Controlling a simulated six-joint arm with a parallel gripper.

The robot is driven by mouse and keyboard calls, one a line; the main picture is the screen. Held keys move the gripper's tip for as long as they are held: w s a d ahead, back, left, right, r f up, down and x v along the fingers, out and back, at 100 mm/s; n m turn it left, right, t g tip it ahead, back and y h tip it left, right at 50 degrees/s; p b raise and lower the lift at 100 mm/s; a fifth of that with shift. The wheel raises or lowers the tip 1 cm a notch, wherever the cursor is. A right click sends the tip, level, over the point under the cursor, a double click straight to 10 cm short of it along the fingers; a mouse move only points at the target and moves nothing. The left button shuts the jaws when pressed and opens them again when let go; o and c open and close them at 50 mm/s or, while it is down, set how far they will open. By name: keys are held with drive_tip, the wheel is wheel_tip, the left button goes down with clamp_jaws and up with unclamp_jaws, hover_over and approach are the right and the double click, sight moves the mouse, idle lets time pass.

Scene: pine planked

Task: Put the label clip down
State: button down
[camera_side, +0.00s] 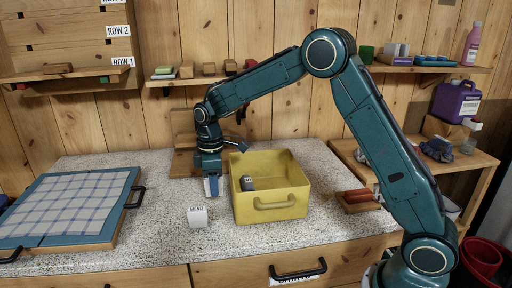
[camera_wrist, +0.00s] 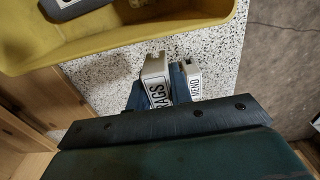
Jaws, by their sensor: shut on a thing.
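My gripper (camera_side: 211,187) points down just above the speckled counter, left of the yellow bin. In the wrist view its blue fingers (camera_wrist: 158,92) are shut on a pale label clip (camera_wrist: 156,72) reading RAGS. In the side view the fingers mostly hide this clip. A second pale label clip (camera_wrist: 193,74), reading MEND, is just beyond the right finger. Whether the held clip touches the counter I cannot tell.
The yellow bin (camera_side: 270,207) holds a dark labelled item (camera_side: 248,184). A blue-framed board with checked cloth (camera_side: 68,205) lies at left. A wooden stand (camera_side: 183,163) is behind my gripper. The counter (camera_side: 150,240) at front left is clear.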

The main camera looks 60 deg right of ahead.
sight(216, 212)
drive_tip(key=shift+f, duration=1)
drive_tip(key=shift+f, duration=2.15)
drive_tip(key=shift+f, duration=0.15)
drive_tip(key=c, duration=1.3)
unclamp_jaws()
drive_tip(key=shift+o, duration=0.2)
wheel_tip(216, 212, up, 12)
drive_tip(key=shift+r, duration=0.15)
